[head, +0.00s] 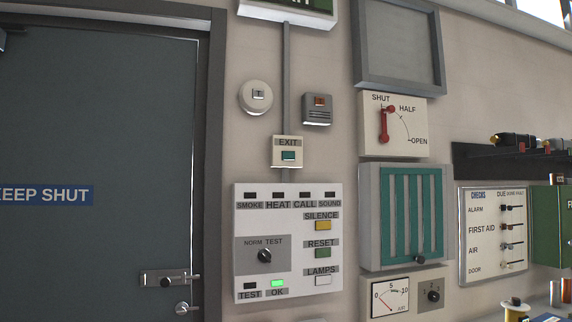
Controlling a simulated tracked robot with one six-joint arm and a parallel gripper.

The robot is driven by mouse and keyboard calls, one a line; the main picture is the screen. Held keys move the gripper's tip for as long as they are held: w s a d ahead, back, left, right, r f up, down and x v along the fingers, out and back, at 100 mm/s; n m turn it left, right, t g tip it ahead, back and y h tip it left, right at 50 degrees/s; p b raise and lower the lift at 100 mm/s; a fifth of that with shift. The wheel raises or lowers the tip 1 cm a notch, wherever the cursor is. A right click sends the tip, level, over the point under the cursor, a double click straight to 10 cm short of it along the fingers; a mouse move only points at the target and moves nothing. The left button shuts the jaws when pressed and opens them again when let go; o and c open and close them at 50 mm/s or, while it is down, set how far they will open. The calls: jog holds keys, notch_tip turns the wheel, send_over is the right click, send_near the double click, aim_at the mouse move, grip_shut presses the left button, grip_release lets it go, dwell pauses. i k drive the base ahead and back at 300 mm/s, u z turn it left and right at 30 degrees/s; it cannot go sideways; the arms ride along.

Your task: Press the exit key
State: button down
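The exit key (288,156) is a small teal button on a cream box labelled EXIT, on the wall right of the door. A grey conduit runs down to the box from a green sign above, and the box sits just above a white alarm panel. Nothing covers the key. I cannot tell from this view whether it is pressed in. My gripper is not in view.
A dark door (100,130) marked KEEP SHUT fills the left. The alarm panel (246,222) has SILENCE, RESET and LAMPS keys and a lit green OK lamp. A red lever (384,125) and a teal slatted vent (402,215) are to the right.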

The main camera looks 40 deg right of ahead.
aim_at(286, 156)
jog(key=z, duration=1.2)
